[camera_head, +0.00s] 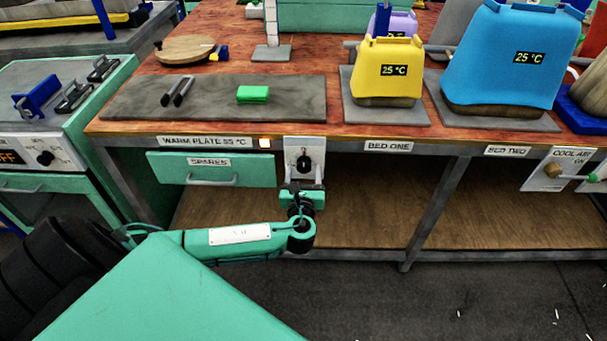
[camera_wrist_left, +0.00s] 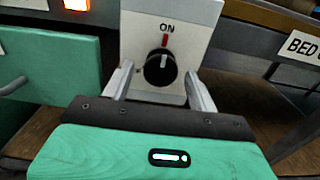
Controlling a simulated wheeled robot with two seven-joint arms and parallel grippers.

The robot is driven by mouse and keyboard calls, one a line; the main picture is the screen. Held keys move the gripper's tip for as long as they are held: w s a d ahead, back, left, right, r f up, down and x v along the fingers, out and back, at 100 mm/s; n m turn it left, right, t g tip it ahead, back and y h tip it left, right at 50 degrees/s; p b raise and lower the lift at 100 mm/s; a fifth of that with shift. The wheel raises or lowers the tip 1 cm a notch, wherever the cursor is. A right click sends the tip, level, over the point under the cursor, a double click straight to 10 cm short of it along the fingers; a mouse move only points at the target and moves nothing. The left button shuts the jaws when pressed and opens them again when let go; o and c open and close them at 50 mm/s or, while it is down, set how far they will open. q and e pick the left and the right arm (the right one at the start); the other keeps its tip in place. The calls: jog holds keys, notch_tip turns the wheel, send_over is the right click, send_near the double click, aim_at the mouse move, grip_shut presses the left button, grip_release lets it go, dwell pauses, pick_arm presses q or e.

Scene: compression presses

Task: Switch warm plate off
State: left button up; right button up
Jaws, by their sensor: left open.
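The warm plate (camera_head: 220,97) is a dark grey slab on the bench, with a green block (camera_head: 252,94) and two dark bars (camera_head: 177,91) on it. Its label (camera_head: 205,142) reads "WARM PLATE 55 °C". Its black switch knob (camera_head: 304,163) is on a white box at the bench's front edge. My left gripper (camera_head: 304,183) is open in front of the box. In the left wrist view its fingers (camera_wrist_left: 160,88) stand on either side of the knob, apart from it. My right gripper is out of view.
An orange lamp (camera_head: 265,143) glows left of the switch box. A green "SPARES" drawer (camera_head: 212,170) hangs below. Yellow (camera_head: 388,70) and blue (camera_head: 515,60) "25 °C" blocks stand to the right.

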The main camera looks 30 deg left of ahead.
pick_arm(q)
jog(key=c, duration=1)
